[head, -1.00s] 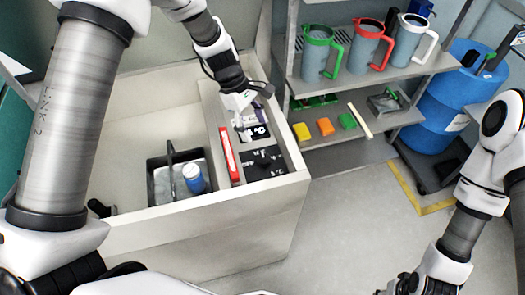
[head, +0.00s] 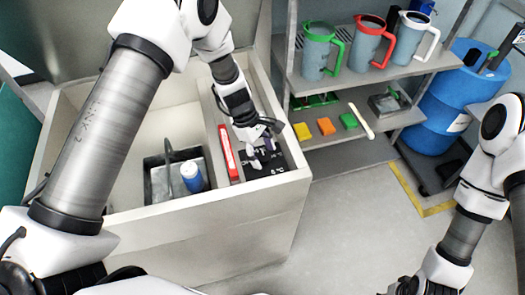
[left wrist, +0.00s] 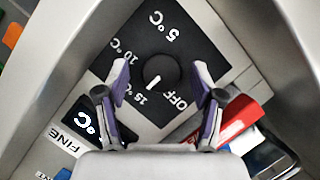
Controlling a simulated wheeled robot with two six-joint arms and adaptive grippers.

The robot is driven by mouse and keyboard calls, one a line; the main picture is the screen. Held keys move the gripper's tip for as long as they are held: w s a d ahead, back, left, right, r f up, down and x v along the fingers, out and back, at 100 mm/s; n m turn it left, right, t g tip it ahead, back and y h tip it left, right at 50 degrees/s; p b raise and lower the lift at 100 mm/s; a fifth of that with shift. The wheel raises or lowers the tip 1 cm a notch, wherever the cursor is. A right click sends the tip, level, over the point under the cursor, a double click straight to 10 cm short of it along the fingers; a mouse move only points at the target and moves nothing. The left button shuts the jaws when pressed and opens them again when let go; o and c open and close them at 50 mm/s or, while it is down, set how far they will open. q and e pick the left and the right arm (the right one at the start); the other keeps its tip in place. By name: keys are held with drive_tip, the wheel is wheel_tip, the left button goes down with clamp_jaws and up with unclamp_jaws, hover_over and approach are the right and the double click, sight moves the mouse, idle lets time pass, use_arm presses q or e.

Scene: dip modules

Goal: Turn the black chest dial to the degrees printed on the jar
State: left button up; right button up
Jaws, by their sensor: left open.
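The black dial (left wrist: 160,72) sits on a black plate (left wrist: 188,38) marked 5°C, 10°C, 15°C and OFF. Its white pointer mark is on the side facing the 15°C and OFF labels, closer to 15°C. My left gripper (left wrist: 162,83) is open, with one finger on each side of the dial; I cannot tell whether they touch it. In the head view my left gripper (head: 261,149) is over the black plate (head: 282,159) on the chest ledge and hides the dial. A blue jar with a white cap (head: 191,176) stands inside the chest; its print is not legible.
A red bar (head: 228,153) lies along the ledge, left of the plate. A metal basket (head: 160,185) is in the chest by the jar. A shelf (head: 375,75) with pitchers and a blue drum (head: 450,95) stand to the right.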

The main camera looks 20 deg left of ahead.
use_arm(q)
drive_tip(key=shift+s+r, duration=0.1)
drive_tip(key=shift+s, duration=0.05)
drive_tip(key=c, duration=1.1)
drive_tip(key=m+g, duration=0.1)
drive_tip(key=m, duration=0.2)
drive_tip(key=shift+m+y, duration=0.3)
drive_tip(key=m+g, duration=0.1)
drive_tip(key=m, duration=0.2)
drive_tip(key=shift+d+m+y+b, duration=0.1)
drive_tip(key=shift+m+y+b, duration=0.2)
drive_tip(key=shift+y+b, duration=0.1)
drive_tip(key=m+g+y, duration=0.1)
drive_tip(key=m, duration=0.2)
drive_tip(key=shift+d+m, duration=0.1)
drive_tip(key=shift+m, duration=0.2)
drive_tip(key=shift+m+y, duration=0.7)
drive_tip(key=shift+m, duration=0.8)
